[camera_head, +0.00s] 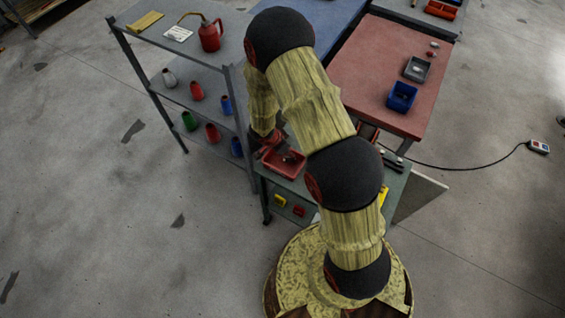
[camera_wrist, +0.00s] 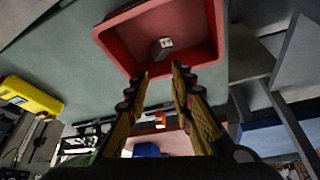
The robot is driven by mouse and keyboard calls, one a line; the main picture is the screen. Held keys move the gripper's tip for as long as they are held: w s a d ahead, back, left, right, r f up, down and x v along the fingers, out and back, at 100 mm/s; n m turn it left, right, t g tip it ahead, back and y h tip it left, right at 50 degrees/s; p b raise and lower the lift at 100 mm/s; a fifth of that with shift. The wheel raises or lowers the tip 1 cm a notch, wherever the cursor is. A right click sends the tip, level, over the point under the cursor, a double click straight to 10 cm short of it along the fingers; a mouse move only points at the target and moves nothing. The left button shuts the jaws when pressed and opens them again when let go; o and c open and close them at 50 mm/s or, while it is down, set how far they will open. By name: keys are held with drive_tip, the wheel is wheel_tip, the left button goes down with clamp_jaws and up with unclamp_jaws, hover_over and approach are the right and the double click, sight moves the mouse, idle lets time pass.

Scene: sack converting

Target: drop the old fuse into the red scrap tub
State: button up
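The red scrap tub (camera_head: 285,170) stands on the small cart beside the shelf rack. In the wrist view the red tub (camera_wrist: 112,42) fills the upper middle, just beyond my fingertips. A small grey block with a pale end (camera_wrist: 162,46) lies on the tub's floor; I cannot tell for certain whether it is the old fuse. My gripper (camera_wrist: 160,74) is open, its two fingers apart with nothing seen between them. In the head view my gripper is largely hidden by the arm near the tub.
A shelf rack (camera_head: 190,75) with several coloured cups and a red oil can (camera_head: 210,36) stands left of the cart. A red-topped bench (camera_head: 375,70) behind holds a blue bin (camera_head: 401,97) and a grey tray (camera_head: 417,69). The floor at left is clear.

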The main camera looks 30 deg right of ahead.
drive_tip(key=shift+o, duration=1)
drive_tip(key=shift+a+r, duration=0.2)
drive_tip(key=shift+r, duration=0.25)
drive_tip(key=v, duration=1.1)
